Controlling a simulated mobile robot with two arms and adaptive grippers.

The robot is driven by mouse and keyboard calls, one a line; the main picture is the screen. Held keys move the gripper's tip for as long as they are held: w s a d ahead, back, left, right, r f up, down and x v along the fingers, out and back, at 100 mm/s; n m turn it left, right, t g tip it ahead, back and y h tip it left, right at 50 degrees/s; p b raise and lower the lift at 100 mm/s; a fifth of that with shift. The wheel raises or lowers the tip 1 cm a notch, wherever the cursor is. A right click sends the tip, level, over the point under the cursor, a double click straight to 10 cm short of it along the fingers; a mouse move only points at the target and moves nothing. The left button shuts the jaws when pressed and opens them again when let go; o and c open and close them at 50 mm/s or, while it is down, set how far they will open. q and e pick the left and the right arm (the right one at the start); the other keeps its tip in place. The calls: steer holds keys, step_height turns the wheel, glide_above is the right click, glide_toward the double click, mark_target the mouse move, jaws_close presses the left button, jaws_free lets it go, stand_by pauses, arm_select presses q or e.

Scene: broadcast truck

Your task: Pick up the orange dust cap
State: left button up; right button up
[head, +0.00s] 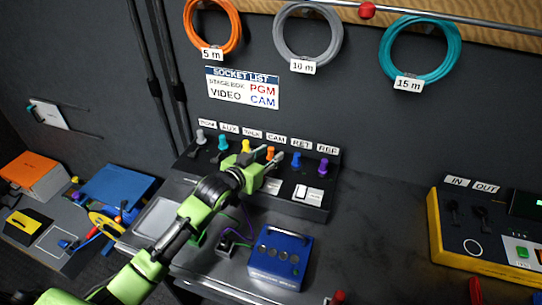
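The orange dust cap (270,152) stands in a row of coloured caps on the dark sloped panel (315,211), under the CAM label. My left arm reaches in from the lower left over the panel. My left gripper (262,158) is at the orange cap, its fingers spread with a gap between them. The cap shows between or just behind the fingertips; whether they touch it I cannot tell. My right gripper is not in view.
A yellow cap (246,146) and a blue cap (296,158) stand close on either side. A blue box (280,256) sits in front of the panel. A yellow-edged IN/OUT unit (480,240) is at the right. The desk between is mostly clear.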

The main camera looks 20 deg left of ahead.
arm_select(q)
steer(key=shift+x, duration=0.75)
jaws_close()
